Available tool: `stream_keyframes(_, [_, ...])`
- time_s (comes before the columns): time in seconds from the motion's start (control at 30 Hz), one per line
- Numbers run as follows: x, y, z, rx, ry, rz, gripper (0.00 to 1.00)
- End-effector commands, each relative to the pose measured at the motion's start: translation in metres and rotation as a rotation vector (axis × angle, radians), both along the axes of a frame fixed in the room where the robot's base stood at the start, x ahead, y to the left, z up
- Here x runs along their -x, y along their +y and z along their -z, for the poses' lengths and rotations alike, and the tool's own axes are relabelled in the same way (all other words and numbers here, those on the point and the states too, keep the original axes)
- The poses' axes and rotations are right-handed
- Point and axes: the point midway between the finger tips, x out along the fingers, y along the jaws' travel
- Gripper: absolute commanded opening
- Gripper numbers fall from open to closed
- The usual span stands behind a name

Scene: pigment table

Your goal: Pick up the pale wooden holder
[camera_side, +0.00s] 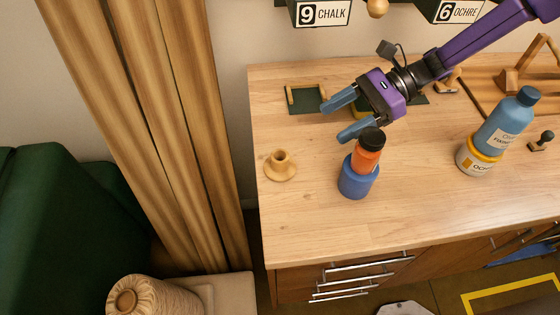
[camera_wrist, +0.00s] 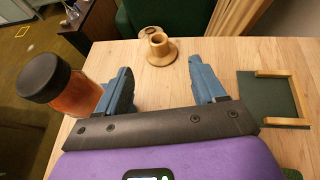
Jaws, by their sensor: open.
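The pale wooden holder (camera_side: 281,166) is a small round piece with a wide base and a short open neck. It stands upright and empty near the left end of the table. In the wrist view the holder (camera_wrist: 161,49) sits beyond my fingers, in line with the gap between them. My gripper (camera_side: 338,118) is open, with blue fingers apart and nothing between them. It is above the table, to the right of and behind the holder in the side view. My gripper (camera_wrist: 162,88) also shows in the wrist view.
An orange bottle with a black cap (camera_side: 367,155) stands in a blue holder (camera_side: 356,182), close to my nearer finger. A dark green mat with wooden strips (camera_side: 306,98) lies at the back. Bare table (camera_side: 310,220) surrounds the holder.

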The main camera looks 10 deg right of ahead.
Motion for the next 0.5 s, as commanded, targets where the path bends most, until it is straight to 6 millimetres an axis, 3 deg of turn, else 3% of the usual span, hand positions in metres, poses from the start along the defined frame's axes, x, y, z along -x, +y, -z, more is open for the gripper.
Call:
stream_keyframes(0.3, [0.011, 0.050, 0.026, 0.001, 0.001, 0.000, 0.69])
stream_keyframes(0.5, [0.013, 0.065, 0.032, 0.000, 0.000, 0.000, 0.69])
